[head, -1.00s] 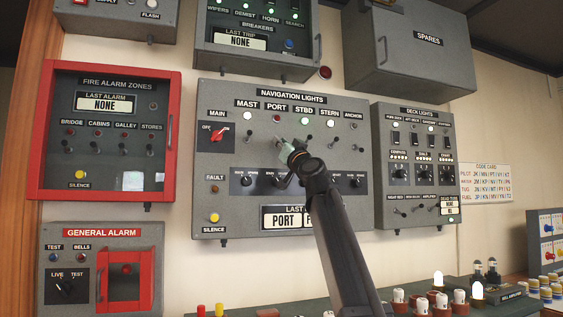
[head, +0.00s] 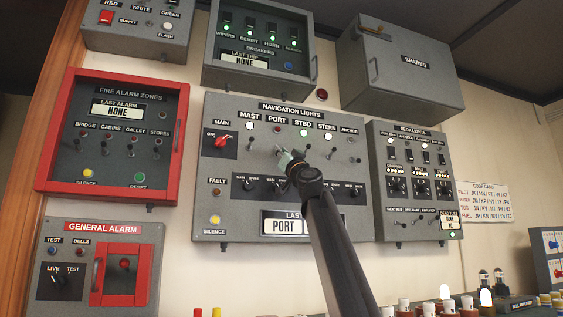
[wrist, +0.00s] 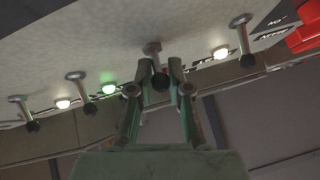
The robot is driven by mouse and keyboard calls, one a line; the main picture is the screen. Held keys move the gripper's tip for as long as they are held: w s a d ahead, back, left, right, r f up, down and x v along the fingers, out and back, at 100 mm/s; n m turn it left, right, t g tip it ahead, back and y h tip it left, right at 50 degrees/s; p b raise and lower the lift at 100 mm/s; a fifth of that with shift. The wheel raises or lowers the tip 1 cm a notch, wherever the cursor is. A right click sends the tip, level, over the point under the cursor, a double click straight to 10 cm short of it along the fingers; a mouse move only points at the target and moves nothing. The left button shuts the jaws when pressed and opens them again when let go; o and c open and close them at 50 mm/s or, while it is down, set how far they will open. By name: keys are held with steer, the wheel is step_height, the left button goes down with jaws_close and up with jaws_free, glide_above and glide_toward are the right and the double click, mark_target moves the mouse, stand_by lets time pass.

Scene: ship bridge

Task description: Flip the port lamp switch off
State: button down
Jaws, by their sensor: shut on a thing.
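The navigation lights panel (head: 340,125) is grey, with a row of lamps above small toggle levers. The port lamp (head: 277,129) looks dark red and dim, while the neighbouring mast lamp (head: 250,126) and green starboard lamp (head: 304,132) glow. My gripper (head: 283,155) is at the port switch, hiding most of it in the head view. In the wrist view my gripper (wrist: 158,75) has its fingers on both sides of the port switch lever (wrist: 158,82), shut on it. The port lamp is hidden behind the fingers there.
The mast lever (wrist: 240,35) and starboard lever (wrist: 76,88) stand close on either side. A red rotary main switch (head: 221,141) is at the panel's left. The deck lights panel (head: 415,180) is to the right and the red fire alarm box (head: 181,135) to the left.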

steer(key=shift+r, duration=0.1)
stand_by(0.4)
steer(key=c, duration=1.1)
jaws_free()
steer(key=v, duration=1.2)
steer(key=shift+w, duration=0.1)
